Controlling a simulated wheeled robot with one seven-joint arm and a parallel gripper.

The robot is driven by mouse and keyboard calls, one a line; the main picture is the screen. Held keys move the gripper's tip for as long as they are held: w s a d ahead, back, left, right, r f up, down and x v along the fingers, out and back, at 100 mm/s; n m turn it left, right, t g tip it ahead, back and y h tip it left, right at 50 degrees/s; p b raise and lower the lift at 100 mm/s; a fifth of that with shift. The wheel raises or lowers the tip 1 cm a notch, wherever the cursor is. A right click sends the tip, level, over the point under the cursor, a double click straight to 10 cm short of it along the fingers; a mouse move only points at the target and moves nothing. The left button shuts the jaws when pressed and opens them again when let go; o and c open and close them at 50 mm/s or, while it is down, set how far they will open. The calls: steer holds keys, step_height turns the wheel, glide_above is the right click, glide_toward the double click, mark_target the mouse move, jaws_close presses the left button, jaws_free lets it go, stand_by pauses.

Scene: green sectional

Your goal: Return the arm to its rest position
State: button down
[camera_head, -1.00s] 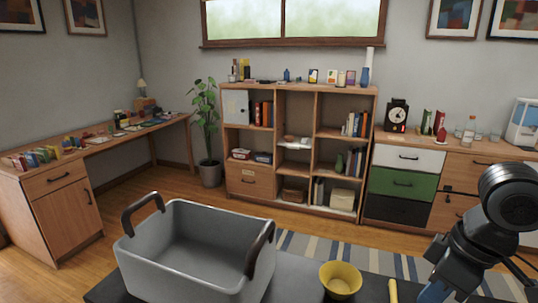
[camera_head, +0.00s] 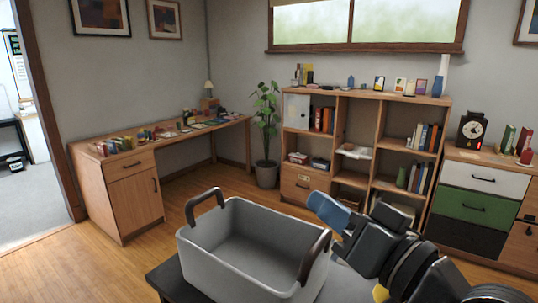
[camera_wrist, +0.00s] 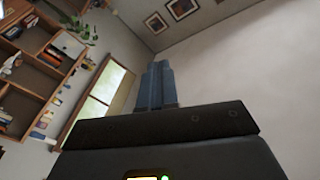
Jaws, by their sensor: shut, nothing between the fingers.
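My gripper (camera_head: 328,208) shows in the head view beside the right handle of the grey bin, with its blue fingers pointing up and to the left. In the wrist view the two blue fingers (camera_wrist: 157,85) lie together, shut with nothing between them. My dark arm reaches from the lower right corner up to the gripper. It covers part of the table's right side and the lower shelves behind.
The grey bin (camera_head: 215,255) with dark handles stands empty on the dark table (camera_head: 168,283). A desk (camera_head: 135,195), a plant (camera_head: 266,125) and a shelf unit (camera_head: 345,110) stand along the walls. An open doorway is at far left. Wooden floor (camera_head: 75,262) is clear at left.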

steer(key=s+d+f+m+t+h, duration=0.1)
steer(key=s+d+f+m+h, duration=0.3)
steer(key=s+f, duration=0.4)
steer(key=s+d+f+m+h, duration=0.1)
steer(key=s+f+m+h, duration=0.3)
steer(key=s+f+h, duration=0.35)
steer(key=s+d+f+n, duration=0.1)
steer(key=s+d+n, duration=0.1)
steer(key=s, duration=0.5)
steer(key=s+d+f+n+g, duration=0.1)
steer(key=s+d+f+n, duration=0.1)
steer(key=s, duration=0.6)
steer(key=s+d+f+n+g, duration=0.1)
steer(key=s+d+n, duration=0.2)
steer(key=s, duration=0.4)
steer(key=shift+s+d+f+y, duration=0.2)
steer(key=shift+d+y, duration=0.25)
steer(key=shift+d, duration=0.3)
